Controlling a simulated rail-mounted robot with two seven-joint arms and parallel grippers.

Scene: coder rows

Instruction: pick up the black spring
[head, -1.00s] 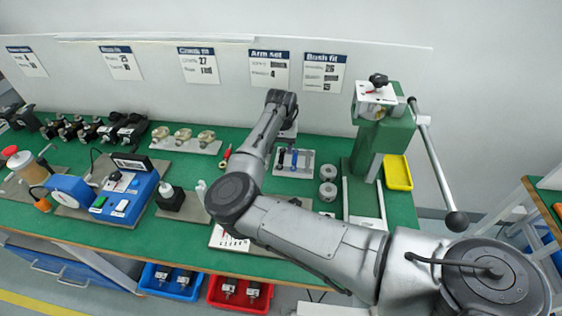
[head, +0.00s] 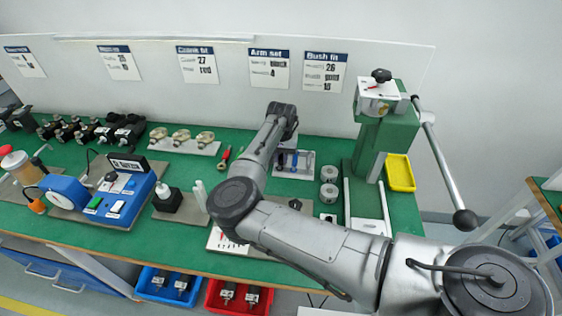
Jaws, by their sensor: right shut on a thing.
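A pale rack (head: 293,174) near the back middle of the green bench holds small upright springs, one of them blue (head: 296,160). The black spring (head: 282,160) is a small dark upright shape at the rack's left part, mostly hidden by my right arm. My right gripper (head: 288,147) points down at the rack, below the dark wrist. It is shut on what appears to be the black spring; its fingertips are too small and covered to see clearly. My left gripper is out of view.
A green press (head: 377,140) with a long lever stands right of the rack, beside a yellow tray (head: 399,172). Two grey cylinders (head: 329,182) stand between. A screwdriver (head: 225,158) lies left of the rack. A blue device (head: 118,196) stands further left.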

